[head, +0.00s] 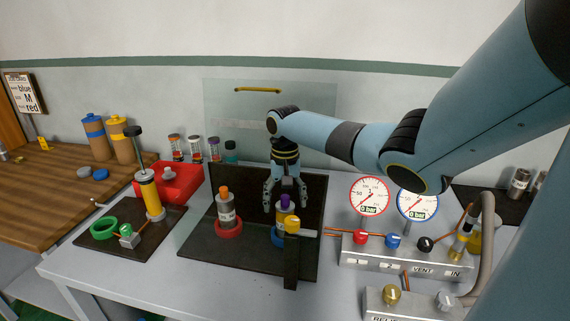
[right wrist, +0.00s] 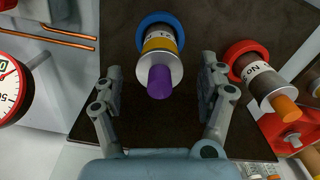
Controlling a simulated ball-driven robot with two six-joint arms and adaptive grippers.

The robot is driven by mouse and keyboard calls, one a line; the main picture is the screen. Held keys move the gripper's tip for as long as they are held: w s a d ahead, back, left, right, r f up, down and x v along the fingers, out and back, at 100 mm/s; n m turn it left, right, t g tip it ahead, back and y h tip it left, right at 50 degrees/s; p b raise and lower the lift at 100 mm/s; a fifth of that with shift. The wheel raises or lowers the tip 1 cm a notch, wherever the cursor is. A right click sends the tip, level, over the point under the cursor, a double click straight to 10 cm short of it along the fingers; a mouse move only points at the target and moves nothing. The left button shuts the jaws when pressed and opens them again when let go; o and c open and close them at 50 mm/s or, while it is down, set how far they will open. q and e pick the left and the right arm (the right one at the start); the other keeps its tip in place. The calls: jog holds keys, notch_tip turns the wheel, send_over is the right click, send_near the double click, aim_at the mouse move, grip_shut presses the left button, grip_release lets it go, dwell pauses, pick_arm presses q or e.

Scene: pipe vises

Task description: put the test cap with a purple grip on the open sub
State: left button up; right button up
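A metal cylinder with a yellow band and a purple grip (head: 284,201) stands upright in a blue ring (head: 278,239) on the dark mat. The purple grip (right wrist: 160,82) points toward the camera in the right wrist view. My right gripper (head: 285,204) is above it, pointing down, with its fingers apart. In the right wrist view the open fingers (right wrist: 160,78) stand on either side of the purple grip with gaps, apparently not touching it. I cannot tell which piece is the open sub. My left gripper is not in view.
A labelled cylinder with an orange grip (head: 224,191) stands in a red ring (head: 229,229) to the left. A black post with a yellow knob (head: 292,224) stands close in front. Gauges (head: 369,195) and a valve panel are at right, a red bin (head: 182,180) at left.

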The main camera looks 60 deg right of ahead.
aim_at(285, 197)
notch_tip(285, 197, up, 12)
dwell(0.6)
dwell(0.5)
